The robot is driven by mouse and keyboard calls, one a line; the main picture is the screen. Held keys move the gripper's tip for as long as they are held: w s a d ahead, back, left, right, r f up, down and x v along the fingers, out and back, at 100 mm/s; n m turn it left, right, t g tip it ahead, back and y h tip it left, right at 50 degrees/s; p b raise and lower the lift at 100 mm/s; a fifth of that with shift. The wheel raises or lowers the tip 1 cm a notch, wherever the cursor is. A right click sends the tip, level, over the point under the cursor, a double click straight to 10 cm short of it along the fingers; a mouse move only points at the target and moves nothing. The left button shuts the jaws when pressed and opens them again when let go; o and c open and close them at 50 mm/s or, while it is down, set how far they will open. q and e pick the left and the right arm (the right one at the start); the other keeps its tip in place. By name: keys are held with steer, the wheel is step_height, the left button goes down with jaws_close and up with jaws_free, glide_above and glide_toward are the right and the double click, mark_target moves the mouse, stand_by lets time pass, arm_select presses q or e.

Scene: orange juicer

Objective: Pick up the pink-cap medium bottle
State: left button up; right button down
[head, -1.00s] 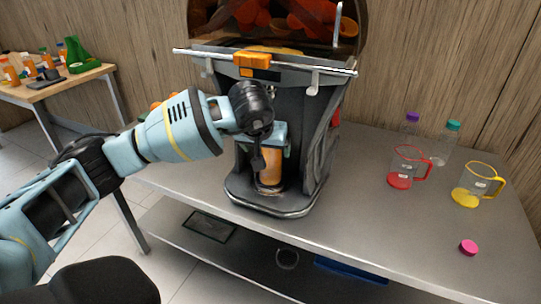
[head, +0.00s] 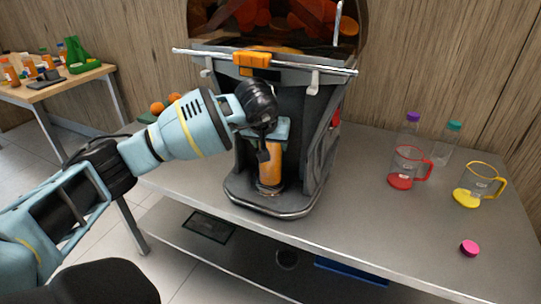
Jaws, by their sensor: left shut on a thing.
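A bottle of orange juice (head: 270,166) is upright in the bay of the juicer (head: 328,130). My left gripper (head: 266,146) is shut on its upper part, with my arm coming in from the left. The bottle's top is hidden by the gripper, so I cannot tell whether it has a cap. I cannot tell whether its base touches the juicer. A loose pink cap (head: 469,248) lies on the metal table at the right. My right gripper is not in view.
A red-handled jug (head: 401,181) and a yellow-handled jug (head: 467,198) stand on the metal table (head: 375,235), with a purple-capped bottle (head: 412,118) and a teal-capped bottle (head: 443,148) behind. A wooden table (head: 50,91) at far left holds several bottles. The metal table's front middle is clear.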

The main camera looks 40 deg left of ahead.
arm_select(q)
jaws_close()
steer(key=shift+r, duration=0.1)
